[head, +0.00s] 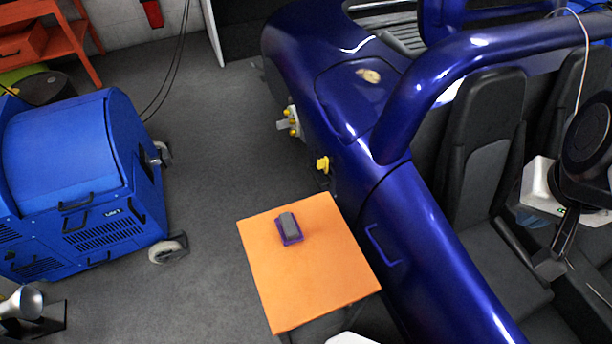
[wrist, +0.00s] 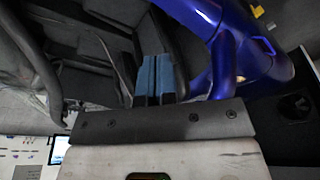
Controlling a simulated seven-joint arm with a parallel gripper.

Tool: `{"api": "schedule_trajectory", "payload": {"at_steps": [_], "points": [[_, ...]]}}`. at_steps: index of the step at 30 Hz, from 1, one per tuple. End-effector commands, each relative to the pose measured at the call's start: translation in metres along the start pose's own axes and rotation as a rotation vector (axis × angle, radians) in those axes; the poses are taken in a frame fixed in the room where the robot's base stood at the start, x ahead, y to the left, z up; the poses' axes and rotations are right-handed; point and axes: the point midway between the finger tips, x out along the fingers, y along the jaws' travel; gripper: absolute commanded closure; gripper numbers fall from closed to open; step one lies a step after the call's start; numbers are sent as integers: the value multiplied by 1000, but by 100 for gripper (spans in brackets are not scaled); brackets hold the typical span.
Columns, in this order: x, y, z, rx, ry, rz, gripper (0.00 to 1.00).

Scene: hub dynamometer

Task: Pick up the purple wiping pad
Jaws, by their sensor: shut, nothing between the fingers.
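The purple wiping pad (head: 289,228), with a grey upper part, lies on the orange tabletop (head: 315,285) in the head view, towards its far left side. Nothing covers it. My gripper (wrist: 153,76) shows in the wrist view as two blue fingers side by side, shut and empty. It is in front of the car's dark seats, away from the pad. The pad is not seen in the wrist view.
A blue car (head: 345,115) stands right beside the orange table, with a tan smear (head: 368,75) on its bodywork. A blue wheeled machine (head: 85,180) stands at left. Grey floor (head: 210,190) lies open between that machine and the table.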

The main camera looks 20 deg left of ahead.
Motion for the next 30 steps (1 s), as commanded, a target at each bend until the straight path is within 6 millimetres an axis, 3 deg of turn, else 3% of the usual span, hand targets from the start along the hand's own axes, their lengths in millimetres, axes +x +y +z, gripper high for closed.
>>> {"api": "schedule_trajectory", "payload": {"at_steps": [3,16,30], "points": [[0,0,0,0,0,0,100],[0,0,0,0,0,0,34],[4,-5,-6,-14,-5,-4,32]]}}
